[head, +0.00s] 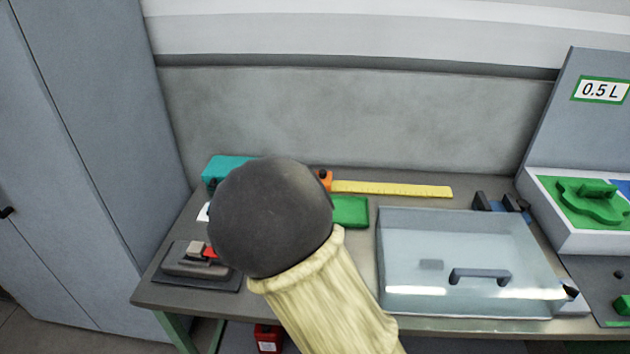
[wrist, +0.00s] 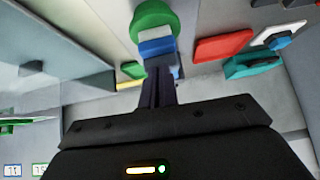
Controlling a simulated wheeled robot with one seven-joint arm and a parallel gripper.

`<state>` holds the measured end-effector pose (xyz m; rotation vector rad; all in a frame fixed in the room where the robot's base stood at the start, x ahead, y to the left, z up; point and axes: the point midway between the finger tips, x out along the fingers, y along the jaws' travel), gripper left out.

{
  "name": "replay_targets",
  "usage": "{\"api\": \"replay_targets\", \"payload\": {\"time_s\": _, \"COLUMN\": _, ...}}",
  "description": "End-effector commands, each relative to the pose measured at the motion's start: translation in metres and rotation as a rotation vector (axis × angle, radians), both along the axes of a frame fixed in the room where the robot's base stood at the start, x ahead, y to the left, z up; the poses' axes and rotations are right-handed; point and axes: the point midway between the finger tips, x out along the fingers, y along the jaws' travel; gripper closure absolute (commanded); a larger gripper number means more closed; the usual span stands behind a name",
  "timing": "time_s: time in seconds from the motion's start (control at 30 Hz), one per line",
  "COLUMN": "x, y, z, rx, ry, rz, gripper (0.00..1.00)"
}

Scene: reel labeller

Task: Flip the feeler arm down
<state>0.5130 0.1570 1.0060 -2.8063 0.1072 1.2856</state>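I cannot pick out the feeler arm for certain. In the wrist view a rounded green piece (wrist: 152,20) and a blue block with a pale band (wrist: 157,47) stand just beyond my fingertips; whether they belong to it I cannot tell. My gripper (wrist: 160,75) has its two dark fingers close together, with nothing visibly held. Whether the tips touch the blue block is unclear. In the head view my own dark round joint and cream sleeve hide my gripper and the middle of the bench.
A clear lidded box (head: 440,225) with a dark handle fills the bench's right. A yellow strip (head: 395,189), a green block (head: 350,211) and a teal block (head: 225,167) lie at the back. A grey device (head: 190,262) stands front left. The wrist view shows a red block (wrist: 222,45).

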Motion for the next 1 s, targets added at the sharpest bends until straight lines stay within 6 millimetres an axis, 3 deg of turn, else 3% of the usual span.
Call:
{"api": "replay_targets", "payload": {"time_s": 0.03, "x": -0.011, "y": -0.004, "z": -0.022, "rx": -0.023, "ry": 0.032, "rz": -0.003, "gripper": 1.0}}
{"api": "replay_targets", "payload": {"time_s": 0.63, "x": -0.008, "y": -0.011, "z": -0.026, "rx": -0.026, "ry": 0.007, "rz": -0.017, "gripper": 1.0}}
{"api": "replay_targets", "payload": {"time_s": 0.83, "x": -0.009, "y": -0.012, "z": -0.015, "rx": -0.023, "ry": 0.001, "rz": -0.018, "gripper": 1.0}}
{"api": "replay_targets", "payload": {"time_s": 1.0, "x": -0.009, "y": -0.013, "z": 0.007, "rx": -0.016, "ry": -0.012, "rz": -0.021, "gripper": 1.0}}
